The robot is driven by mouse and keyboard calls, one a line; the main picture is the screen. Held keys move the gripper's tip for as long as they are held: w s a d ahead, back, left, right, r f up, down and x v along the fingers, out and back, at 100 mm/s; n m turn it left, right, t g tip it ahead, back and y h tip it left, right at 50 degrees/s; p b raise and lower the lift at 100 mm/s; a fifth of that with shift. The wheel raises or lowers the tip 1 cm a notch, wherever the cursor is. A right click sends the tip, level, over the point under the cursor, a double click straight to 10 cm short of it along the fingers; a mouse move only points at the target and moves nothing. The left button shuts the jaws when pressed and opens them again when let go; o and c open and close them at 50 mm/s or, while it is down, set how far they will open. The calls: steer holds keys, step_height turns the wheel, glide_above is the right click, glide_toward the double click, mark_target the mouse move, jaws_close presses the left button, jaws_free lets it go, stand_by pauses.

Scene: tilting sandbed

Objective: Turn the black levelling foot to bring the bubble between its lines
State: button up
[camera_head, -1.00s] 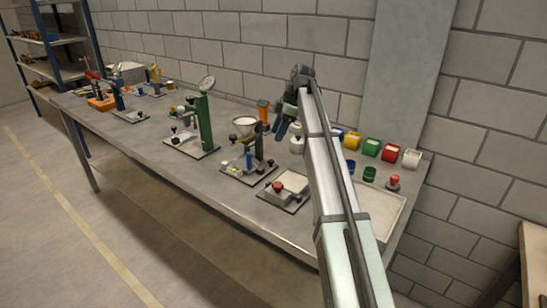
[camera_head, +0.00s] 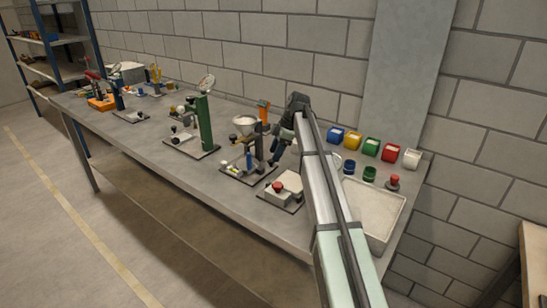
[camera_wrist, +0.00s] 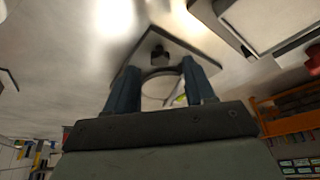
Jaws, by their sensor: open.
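My gripper (camera_head: 274,157) is open, fingers pointing down, just right of the funnel stand in the head view. In the wrist view its two dark blue fingers (camera_wrist: 160,72) are apart. Beyond their tips, a black knob (camera_wrist: 160,52), which looks like the levelling foot, stands on a grey base plate (camera_wrist: 185,45). It is not between the fingers. A small black knob also shows on the funnel stand's plate in the head view (camera_head: 260,171). A yellow-green piece (camera_wrist: 181,100), perhaps the level vial, shows between the fingers, partly hidden. I cannot read the bubble or its lines.
A pale block with a red knob (camera_head: 278,186) stands close on the right. The white funnel (camera_head: 244,122) and its post rise left of my gripper. A white tray (camera_head: 398,222) and coloured bins (camera_head: 371,147) are farther right. The bench front is clear.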

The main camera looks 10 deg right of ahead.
mark_target(271, 163)
steer(key=shift+x, duration=1.35)
steer(key=shift+c, duration=0.4)
jaws_close()
steer(key=shift+s, duration=0.1)
steer(key=m, duration=0.1)
steer(key=m+t, duration=0.1)
steer(key=m, duration=0.2)
steer(key=shift+s+m+t, duration=0.25)
steer(key=shift+m+t, duration=0.15)
steer(key=m+t+h, duration=0.1)
steer(key=m, duration=0.3)
steer(key=shift+s+a+m, duration=0.1)
steer(key=shift+a+m, duration=0.05)
steer(key=shift+m, duration=0.25)
steer(key=shift+t+h, duration=0.3)
